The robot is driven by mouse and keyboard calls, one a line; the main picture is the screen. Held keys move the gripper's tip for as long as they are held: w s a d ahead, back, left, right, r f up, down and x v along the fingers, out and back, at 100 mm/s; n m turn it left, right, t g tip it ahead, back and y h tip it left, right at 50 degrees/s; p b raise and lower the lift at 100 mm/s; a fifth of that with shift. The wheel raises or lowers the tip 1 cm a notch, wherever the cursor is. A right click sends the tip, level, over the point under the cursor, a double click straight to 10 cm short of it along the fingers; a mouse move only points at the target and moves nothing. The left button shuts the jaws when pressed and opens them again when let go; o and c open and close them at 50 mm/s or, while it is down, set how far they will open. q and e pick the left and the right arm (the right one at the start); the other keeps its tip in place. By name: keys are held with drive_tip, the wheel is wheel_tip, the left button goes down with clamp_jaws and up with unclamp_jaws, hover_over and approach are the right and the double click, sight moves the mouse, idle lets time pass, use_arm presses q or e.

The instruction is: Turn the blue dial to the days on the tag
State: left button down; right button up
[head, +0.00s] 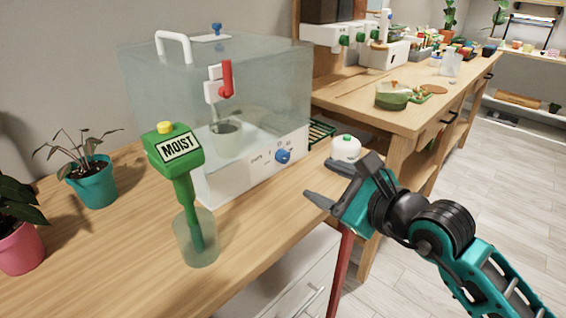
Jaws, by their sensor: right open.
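The blue dial (283,156) sits on the front of the white base (240,178) of a clear box (270,88). Small dark marks and lettering surround the dial, too small to read, and I cannot tell its setting. I cannot make out a tag with a number of days. My right gripper (321,180) is open and empty, to the right of the dial and nearer to me. Its fingers point left and are apart from the dial. My left gripper is not in view.
A green MOIST meter (178,152) stands in a clear cup (197,246) in front of the box. A white round container (346,149) stands just beyond my right gripper. A plant in a teal pot (92,187) is at left. Bare wood (240,235) lies before the dial.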

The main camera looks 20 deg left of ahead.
drive_tip(key=w+n+h, duration=0.1)
drive_tip(key=w, duration=0.1)
drive_tip(key=b, duration=0.2)
approach(286, 158)
drive_tip(key=shift+n+t, duration=0.3)
drive_tip(key=x, duration=0.6)
drive_tip(key=shift+s+a+f, duration=0.1)
drive_tip(key=shift+s+f, duration=0.05)
drive_tip(key=shift+f, duration=0.05)
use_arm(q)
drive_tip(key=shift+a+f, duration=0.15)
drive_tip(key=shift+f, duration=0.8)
use_arm(e)
drive_tip(key=shift+x, duration=1)
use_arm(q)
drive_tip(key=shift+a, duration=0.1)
use_arm(e)
drive_tip(key=shift+c, duration=0.2)
drive_tip(key=c, duration=1)
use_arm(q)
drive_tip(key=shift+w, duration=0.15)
use_arm(e)
clamp_jaws()
